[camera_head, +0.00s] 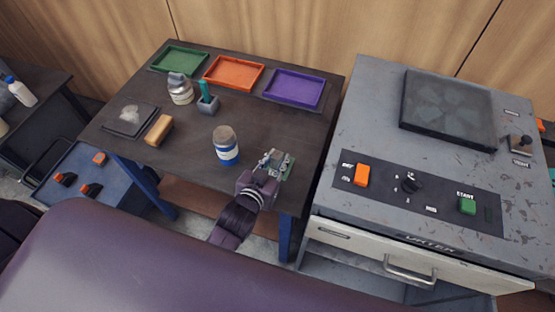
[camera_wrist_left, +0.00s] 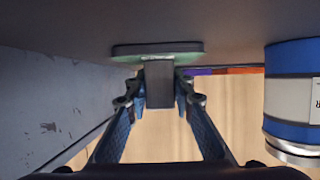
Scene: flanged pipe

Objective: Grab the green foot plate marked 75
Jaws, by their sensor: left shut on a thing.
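The green foot plate (camera_head: 287,168) is at the front right of the dark table, mostly behind my left gripper (camera_head: 272,163). In the left wrist view, which looks upside down, the plate (camera_wrist_left: 158,49) is a thin flat slab with a grey block (camera_wrist_left: 158,84) standing on it. My left gripper (camera_wrist_left: 159,97) is shut on that block, one finger on each side. The plate lies flat along the table surface; I cannot tell whether it touches it. No number can be read on it. My right gripper is not in view.
A blue-and-white jar (camera_head: 226,146) stands close left of my gripper and shows in the left wrist view (camera_wrist_left: 293,97). Green (camera_head: 180,70), orange (camera_head: 234,84) and purple (camera_head: 295,101) trays line the table's back. A grey machine (camera_head: 340,190) stands close right.

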